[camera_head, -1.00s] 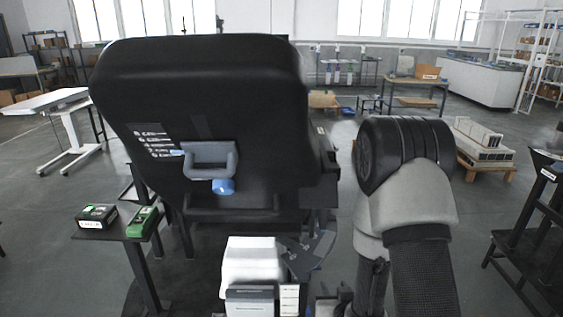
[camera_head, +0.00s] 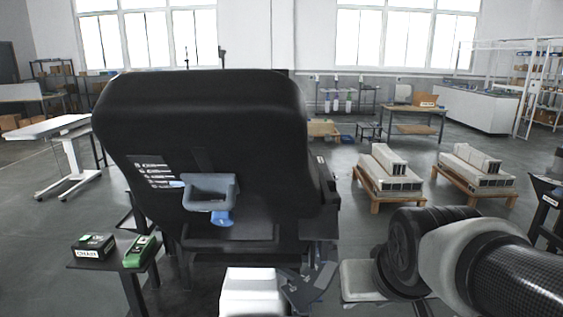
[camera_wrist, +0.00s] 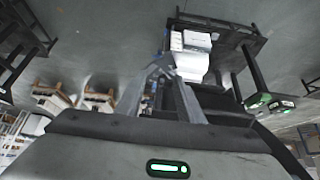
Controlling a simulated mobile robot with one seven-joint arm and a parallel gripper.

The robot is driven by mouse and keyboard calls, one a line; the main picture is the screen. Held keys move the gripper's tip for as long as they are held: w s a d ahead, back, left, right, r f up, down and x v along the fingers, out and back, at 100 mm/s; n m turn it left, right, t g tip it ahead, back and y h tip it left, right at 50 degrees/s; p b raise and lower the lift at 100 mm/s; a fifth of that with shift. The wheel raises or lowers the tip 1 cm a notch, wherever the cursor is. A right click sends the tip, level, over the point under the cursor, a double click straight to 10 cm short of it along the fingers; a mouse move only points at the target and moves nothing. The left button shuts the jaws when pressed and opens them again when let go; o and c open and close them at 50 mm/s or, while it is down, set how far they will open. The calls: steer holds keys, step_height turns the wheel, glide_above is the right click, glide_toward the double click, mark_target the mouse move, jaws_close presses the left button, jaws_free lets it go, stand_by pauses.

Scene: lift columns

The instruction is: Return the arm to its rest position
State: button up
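My gripper (camera_wrist: 160,70) shows in the wrist view, its two pale fingers slanting inward until their tips meet. Nothing shows between the tips, and it looks empty above the grey floor. There my arm is at the lower right, with a black ribbed joint, a light grey link and a dark textured section running out at the right edge.
A large black seat back (camera_head: 205,125) with a blue-grey handle (camera_head: 210,192) stands close in front. White boxes (camera_head: 252,292) are below it; they also show in the wrist view (camera_wrist: 191,62). A small side table (camera_head: 100,262) is left. Pallets (camera_head: 388,182) stand behind my arm.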

steer(key=s+r+g, duration=0.1)
steer(key=s+r, duration=0.2)
steer(key=s, duration=0.4)
step_height(320, 180, up, 14)
steer(key=p, duration=1.5)
steer(key=shift+w+r, duration=0.2)
steer(key=shift+w, duration=0.05)
